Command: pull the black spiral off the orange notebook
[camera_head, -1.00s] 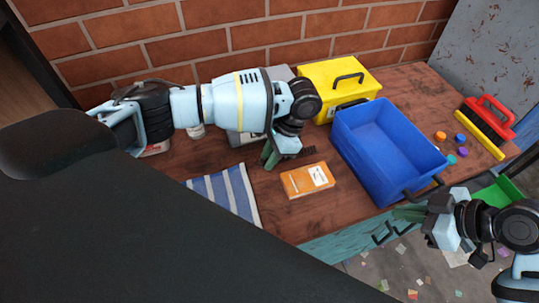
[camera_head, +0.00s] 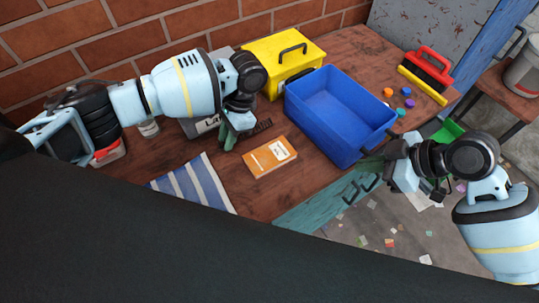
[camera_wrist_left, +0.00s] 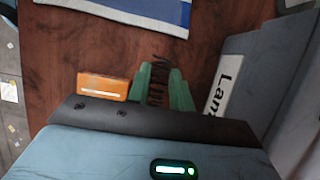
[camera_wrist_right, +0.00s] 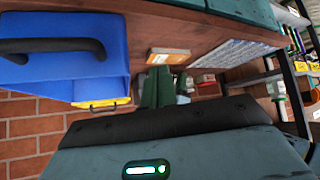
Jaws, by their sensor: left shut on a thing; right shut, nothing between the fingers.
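The orange notebook (camera_head: 270,157) lies flat on the brown table in front of the blue crate; it also shows in the left wrist view (camera_wrist_left: 103,87) and, edge-on, in the right wrist view (camera_wrist_right: 168,56). The black spiral (camera_head: 260,126) is apart from the notebook, behind it in the head view. My left gripper (camera_head: 228,142) is shut on the spiral; in the left wrist view the coils (camera_wrist_left: 157,85) sit between the green fingers, with one end sticking out past the tips. My right gripper (camera_head: 372,167) is shut and empty, below the crate's near handle.
The blue crate (camera_head: 324,128) stands right of the notebook, with a yellow toolbox (camera_head: 270,82) behind it. A striped cloth (camera_head: 195,185) lies to the left. Coloured caps (camera_head: 388,92) and a red-handled brush (camera_head: 427,68) lie at the right. A grey box (camera_head: 205,124) stands behind my left gripper.

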